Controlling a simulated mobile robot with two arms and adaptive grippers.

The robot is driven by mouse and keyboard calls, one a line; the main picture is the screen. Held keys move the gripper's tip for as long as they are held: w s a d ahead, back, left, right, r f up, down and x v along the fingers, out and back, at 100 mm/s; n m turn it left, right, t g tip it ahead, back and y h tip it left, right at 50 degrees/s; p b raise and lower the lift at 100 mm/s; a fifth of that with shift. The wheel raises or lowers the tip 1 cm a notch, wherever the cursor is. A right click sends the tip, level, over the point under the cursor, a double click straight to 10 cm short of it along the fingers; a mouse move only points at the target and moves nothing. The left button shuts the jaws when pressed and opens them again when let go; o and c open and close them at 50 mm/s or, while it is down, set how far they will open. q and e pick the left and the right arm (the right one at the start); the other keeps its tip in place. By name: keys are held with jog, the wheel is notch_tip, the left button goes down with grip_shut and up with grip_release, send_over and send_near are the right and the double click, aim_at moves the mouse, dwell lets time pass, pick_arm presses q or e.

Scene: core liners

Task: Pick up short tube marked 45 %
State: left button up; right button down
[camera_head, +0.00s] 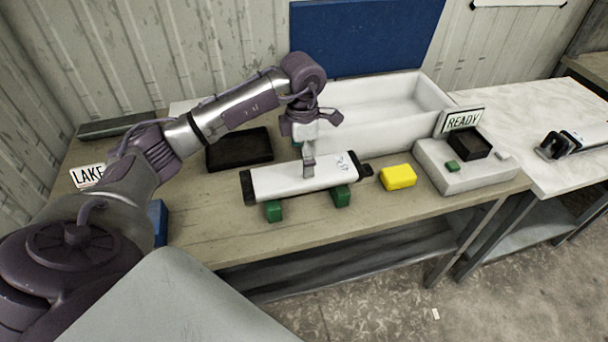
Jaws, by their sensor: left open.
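A short white tube (275,181) with black end caps lies across two green supports (341,196) on the wooden bench. Small dark writing shows near its right end, too small to read, so I cannot tell whether it says 45 %. My left gripper (309,172) points down over the middle of the tube, with its fingers at or in front of the tube. It is open. I cannot tell if the fingers touch the tube. My right gripper is not in view.
A yellow block (398,177) lies right of the tube. A white bin (390,138) stands behind, a dark tray (239,149) back left. A grey box (466,172) with the READY sign (463,120) is at right. Another tube (585,136) lies on the right-hand table.

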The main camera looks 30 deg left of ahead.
pick_arm(q)
jog(key=shift+f, duration=0.9)
jog(key=f+p, duration=0.2)
jog(key=f, duration=0.2)
jog(key=shift+d+f+p, duration=0.25)
jog(key=shift+f+p, duration=0.15)
jog(key=shift+f, duration=0.3)
jog(key=c, duration=1.4)
jog(key=shift+w+r, duration=0.1)
jog(key=shift+w, duration=0.05)
jog(key=shift+c, duration=0.2)
